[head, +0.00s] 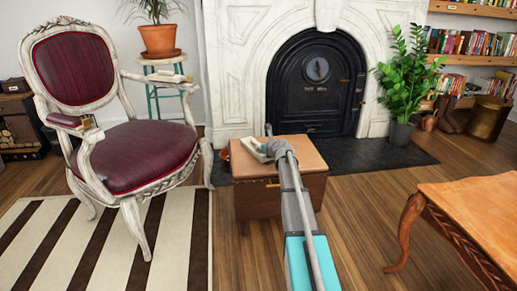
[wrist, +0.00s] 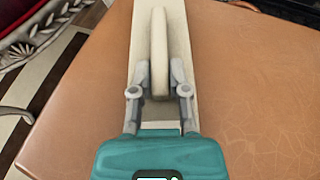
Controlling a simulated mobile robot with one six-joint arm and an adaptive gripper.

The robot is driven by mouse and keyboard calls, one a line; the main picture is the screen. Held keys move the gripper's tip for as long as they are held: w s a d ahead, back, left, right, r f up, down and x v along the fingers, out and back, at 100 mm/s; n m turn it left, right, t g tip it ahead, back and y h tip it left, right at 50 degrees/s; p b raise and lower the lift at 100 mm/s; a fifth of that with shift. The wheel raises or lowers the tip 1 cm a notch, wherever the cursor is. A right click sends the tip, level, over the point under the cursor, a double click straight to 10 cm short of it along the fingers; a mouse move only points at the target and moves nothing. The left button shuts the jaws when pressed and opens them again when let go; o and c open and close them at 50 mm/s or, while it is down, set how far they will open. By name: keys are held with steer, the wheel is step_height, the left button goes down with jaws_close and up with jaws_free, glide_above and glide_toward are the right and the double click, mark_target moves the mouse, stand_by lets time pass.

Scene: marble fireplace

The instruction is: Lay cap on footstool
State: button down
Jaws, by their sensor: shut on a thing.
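The cap (wrist: 175,60), as I take it, is a long, flat cream piece with a raised rounded rib along its middle. My gripper (wrist: 158,88) is shut on this rib, one finger on each side. In the head view the cap (head: 254,150) is over the back left part of the footstool (head: 285,185), a brown box-like stool with a tan leather top. The top (wrist: 245,110) fills much of the wrist view, right and left of the cap. I cannot tell whether the cap touches it. My gripper (head: 274,147) partly hides the cap in the head view.
A white chair with burgundy upholstery (head: 135,155) stands left, with a pale flat object (head: 167,77) on its right armrest. A carved wooden table (head: 470,210) is at right. The fireplace (head: 315,85) and a potted plant (head: 400,90) are behind. Wooden floor is free between stool and table.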

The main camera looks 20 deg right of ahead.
steer(key=c, duration=0.6)
jaws_free()
steer(key=shift+r, duration=0.2)
steer(key=p+v, duration=0.5)
steer(key=v, duration=0.7)
